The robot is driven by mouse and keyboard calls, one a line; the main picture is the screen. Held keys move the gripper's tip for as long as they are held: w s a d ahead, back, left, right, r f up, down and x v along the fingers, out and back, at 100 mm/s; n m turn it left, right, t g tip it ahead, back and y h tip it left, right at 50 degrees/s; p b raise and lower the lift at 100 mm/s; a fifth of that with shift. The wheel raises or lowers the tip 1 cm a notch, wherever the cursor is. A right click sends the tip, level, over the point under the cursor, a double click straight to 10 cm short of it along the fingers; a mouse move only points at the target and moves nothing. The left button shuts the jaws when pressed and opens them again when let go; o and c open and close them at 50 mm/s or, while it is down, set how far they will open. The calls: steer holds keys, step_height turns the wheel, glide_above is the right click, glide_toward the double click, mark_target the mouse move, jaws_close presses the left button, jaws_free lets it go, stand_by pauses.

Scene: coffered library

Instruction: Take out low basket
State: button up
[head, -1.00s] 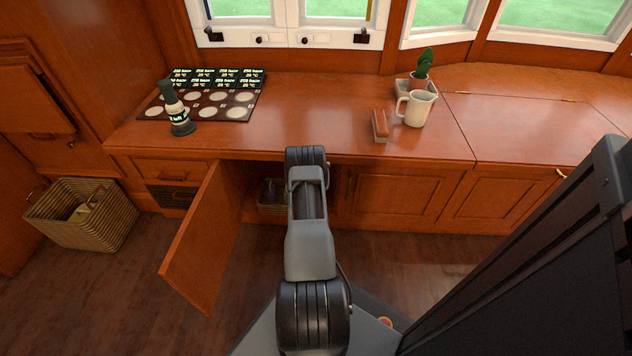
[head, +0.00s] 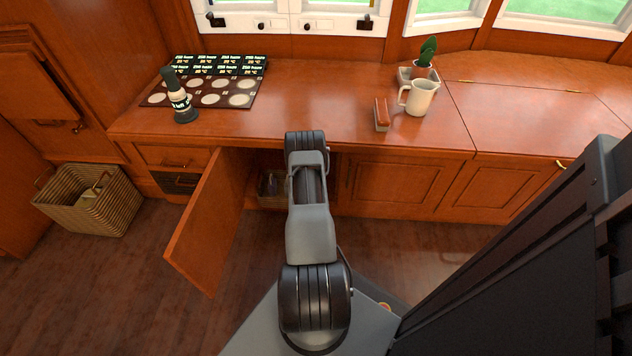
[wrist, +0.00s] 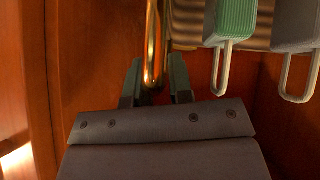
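The low basket (head: 272,202) is wicker and stands inside the open lower cabinet, partly hidden behind my arm. In the wrist view its woven side (wrist: 185,22) shows at the top. A shiny brass handle (wrist: 153,40) hangs down beside it. My gripper (wrist: 156,78) has its two fingers apart, one on each side of the handle's lower end, with gaps visible. In the head view the gripper is hidden inside the cabinet behind my arm.
The cabinet door (head: 207,222) stands open to the left. A green item (wrist: 236,20) and a grey item (wrist: 296,25) with loops show near the basket. A larger wicker basket (head: 112,212) stands on the floor at left. The floor before the cabinet is partly clear.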

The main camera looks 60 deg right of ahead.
steer(key=o, duration=0.4)
steer(key=shift+r, duration=0.1)
steer(key=shift+a+r, duration=0.25)
steer(key=shift+r, duration=0.05)
steer(key=p+v, duration=0.5)
steer(key=v, duration=0.8)
steer(key=shift+s+f+p, duration=0.1)
steer(key=shift+f+p, duration=0.05)
steer(key=shift+p, duration=0.2)
